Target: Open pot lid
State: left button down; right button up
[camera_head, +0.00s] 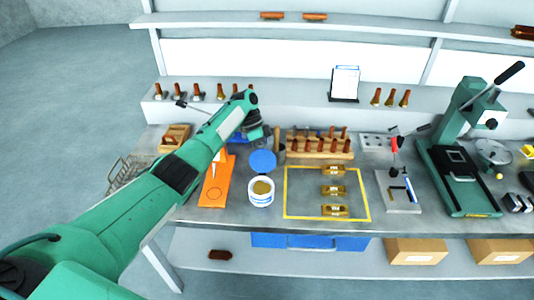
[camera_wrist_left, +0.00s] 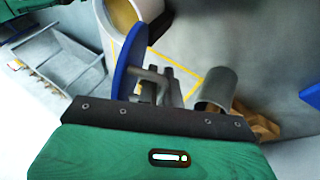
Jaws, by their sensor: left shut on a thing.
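The white pot (camera_head: 261,191) with a blue band stands on the bench, its mouth open and tan contents showing. It also shows in the left wrist view (camera_wrist_left: 150,11). The round blue lid (camera_head: 262,162) is off the mouth, just behind the pot, and looks steeply tilted in the left wrist view (camera_wrist_left: 129,62). My left gripper (camera_head: 258,141) is behind the lid, its fingers largely hidden in the head view. In the left wrist view the gripper (camera_wrist_left: 160,82) is shut on the lid at its outer side. My right gripper is not in view.
An orange board (camera_head: 211,194) lies left of the pot. A yellow-outlined area (camera_head: 310,196) with brass pieces lies to its right. A grey cup (camera_head: 279,153) stands close beside the lid, with a wooden rack (camera_head: 320,153) of brown-handled tools behind.

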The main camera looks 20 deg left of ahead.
pick_arm(q)
jog(key=shift+s+f, duration=0.1)
jog(key=c, duration=1.8)
grip_release()
jog(key=shift+c, duration=0.2)
jog(key=b+v, duration=0.5)
jog(key=v, duration=0.9)
